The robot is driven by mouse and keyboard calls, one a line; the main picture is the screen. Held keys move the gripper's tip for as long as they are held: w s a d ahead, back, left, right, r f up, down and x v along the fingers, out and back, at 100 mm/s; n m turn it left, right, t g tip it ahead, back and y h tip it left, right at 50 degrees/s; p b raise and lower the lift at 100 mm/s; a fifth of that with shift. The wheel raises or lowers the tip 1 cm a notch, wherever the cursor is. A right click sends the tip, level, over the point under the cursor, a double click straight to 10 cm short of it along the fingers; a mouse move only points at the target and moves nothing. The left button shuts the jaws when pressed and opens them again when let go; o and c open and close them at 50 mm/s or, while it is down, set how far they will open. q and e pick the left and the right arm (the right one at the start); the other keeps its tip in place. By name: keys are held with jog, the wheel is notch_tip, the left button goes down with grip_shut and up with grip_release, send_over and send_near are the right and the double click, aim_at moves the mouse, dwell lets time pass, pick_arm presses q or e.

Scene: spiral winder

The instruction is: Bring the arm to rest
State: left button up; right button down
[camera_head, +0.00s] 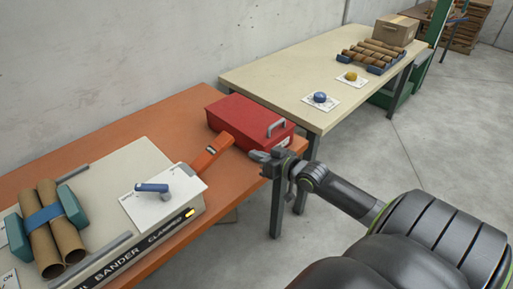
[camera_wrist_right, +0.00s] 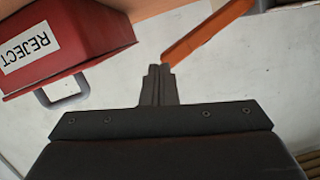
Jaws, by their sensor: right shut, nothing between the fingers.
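My right arm comes in from the lower right in the head view. Its gripper (camera_head: 262,157) is over the front right corner of the orange table (camera_head: 120,133), just in front of the red box and beside the orange lever. In the right wrist view the fingers of my right gripper (camera_wrist_right: 158,72) are together and hold nothing. The red box (camera_head: 243,117) has a grey handle and, in the wrist view, a REJECT label (camera_wrist_right: 30,47). The orange lever (camera_head: 212,152) rises toward the gripper; it also shows in the wrist view (camera_wrist_right: 205,33). My left gripper is not in view.
The bander (camera_head: 140,237) holds two brown tubes (camera_head: 55,222) wrapped by a blue band; a blue knob (camera_head: 152,188) sits on its white plate. A pale table (camera_head: 290,77) behind carries brown tubes (camera_head: 372,55), a carton (camera_head: 396,30) and two knobs.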

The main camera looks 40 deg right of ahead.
dwell(0.7)
jog(key=s+a+f+n+g+h, duration=0.1)
jog(key=s+a+f+g, duration=0.35)
jog(key=s, duration=0.45)
jog(key=s+a+f+n+g+h, duration=0.1)
jog(key=s+a+f+g, duration=0.3)
jog(key=s, duration=0.5)
jog(key=s+a+m+g+h, duration=0.1)
jog(key=s+a+g+h, duration=0.15)
jog(key=s, duration=0.75)
notch_tip(320, 180, down, 26)
jog(key=d+g, duration=0.2)
jog(key=s+a+f+g+y, duration=0.1)
jog(key=s+f, duration=1.4)
jog(key=shift+a+f, duration=0.25)
jog(key=shift+a, duration=0.05)
